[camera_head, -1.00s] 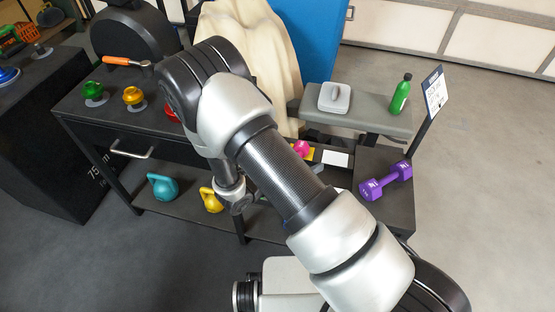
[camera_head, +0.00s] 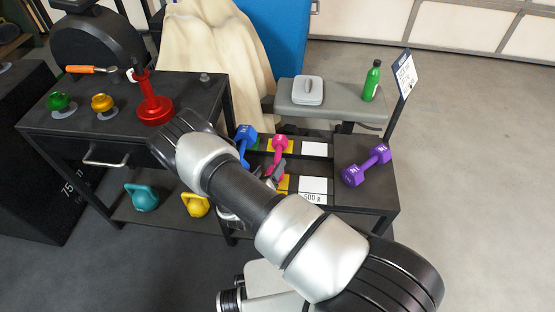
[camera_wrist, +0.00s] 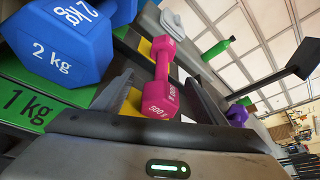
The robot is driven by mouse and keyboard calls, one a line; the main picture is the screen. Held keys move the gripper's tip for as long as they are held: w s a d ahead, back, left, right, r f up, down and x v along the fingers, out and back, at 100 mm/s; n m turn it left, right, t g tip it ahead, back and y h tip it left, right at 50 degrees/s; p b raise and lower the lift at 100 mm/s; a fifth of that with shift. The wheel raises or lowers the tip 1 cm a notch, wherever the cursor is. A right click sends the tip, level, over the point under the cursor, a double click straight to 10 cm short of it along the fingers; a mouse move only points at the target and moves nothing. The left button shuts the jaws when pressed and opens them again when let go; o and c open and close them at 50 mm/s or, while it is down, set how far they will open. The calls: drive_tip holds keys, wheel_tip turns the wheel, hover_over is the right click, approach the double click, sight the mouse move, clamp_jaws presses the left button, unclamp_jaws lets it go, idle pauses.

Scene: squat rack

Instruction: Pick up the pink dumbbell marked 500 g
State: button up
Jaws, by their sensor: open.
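The pink dumbbell (camera_head: 281,145) lies on the rack's shelf by a yellow label. In the wrist view the pink dumbbell (camera_wrist: 161,77) shows "500 g" on its near head, with its handle running away from me. My gripper (camera_wrist: 158,88) is open, with one finger on each side of the dumbbell; I cannot tell whether they touch it. In the head view my gripper (camera_head: 274,170) is at the near end of the dumbbell, partly hidden by my arm.
A blue 2 kg dumbbell (camera_wrist: 62,42) lies close on the left, by a green 1 kg label (camera_wrist: 28,106). A purple dumbbell (camera_head: 367,165) lies on the rack's right part. A grey bench (camera_head: 340,112) with a green bottle (camera_head: 372,80) stands behind. Kettlebells sit lower left.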

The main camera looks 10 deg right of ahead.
sight(275, 162)
drive_tip(key=shift+b+x, duration=0.75)
drive_tip(key=shift+x, duration=2.3)
drive_tip(key=shift+d+r, duration=0.1)
drive_tip(key=shift+d, duration=0.05)
drive_tip(key=shift+c, duration=0.5)
drive_tip(key=c, duration=1.5)
